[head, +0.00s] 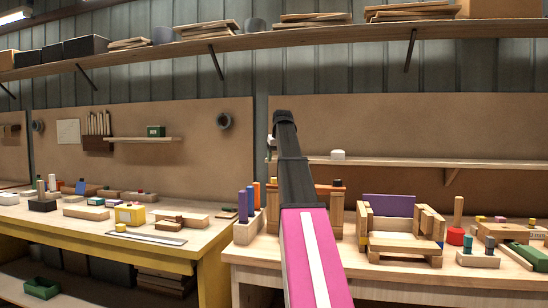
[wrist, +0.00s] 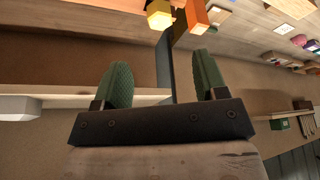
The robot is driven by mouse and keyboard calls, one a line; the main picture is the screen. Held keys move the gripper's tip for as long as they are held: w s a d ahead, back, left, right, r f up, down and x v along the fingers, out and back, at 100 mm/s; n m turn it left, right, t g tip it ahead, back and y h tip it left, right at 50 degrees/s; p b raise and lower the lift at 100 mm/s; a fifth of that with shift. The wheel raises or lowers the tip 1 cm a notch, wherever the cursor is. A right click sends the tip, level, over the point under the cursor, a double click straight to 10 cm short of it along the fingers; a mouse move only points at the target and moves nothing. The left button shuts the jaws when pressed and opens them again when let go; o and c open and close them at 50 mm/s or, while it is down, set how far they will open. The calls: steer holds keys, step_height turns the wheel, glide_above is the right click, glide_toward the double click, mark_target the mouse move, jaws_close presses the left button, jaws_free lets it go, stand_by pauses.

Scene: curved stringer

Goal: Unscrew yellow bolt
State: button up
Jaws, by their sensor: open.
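My gripper (wrist: 162,60) shows in the wrist view with its two green-padded fingers spread wide and nothing held between them. A yellow many-sided piece (wrist: 158,14), likely the head of the yellow bolt, is at the top edge, beyond the fingertips and apart from them. An orange block-like piece (wrist: 195,15) is just right of it. A dark grey bar (wrist: 166,75) shows between the fingers. In the head view my arm covers the middle of the right bench; my gripper and the yellow bolt cannot be made out there.
The right bench (head: 260,258) holds a block with purple, blue and orange posts (head: 243,204), a wooden frame with a purple panel (head: 388,206), and pegs and blocks at right. The yellow-edged left bench (head: 120,252) is cluttered.

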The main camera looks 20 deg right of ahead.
mark_target(275, 178)
steer(key=x, duration=1)
steer(key=shift+w+f, duration=0.15)
steer(key=shift+f, duration=0.1)
steer(key=c, duration=1.1)
steer(key=n+y, duration=0.1)
steer(key=n, duration=0.1)
steer(key=n+y, duration=0.1)
steer(key=n, duration=0.2)
steer(key=shift+w+d+r, duration=0.1)
steer(key=shift+r, duration=0.05)
steer(key=n+y, duration=0.1)
steer(key=n, duration=0.2)
steer(key=shift+g, duration=0.3)
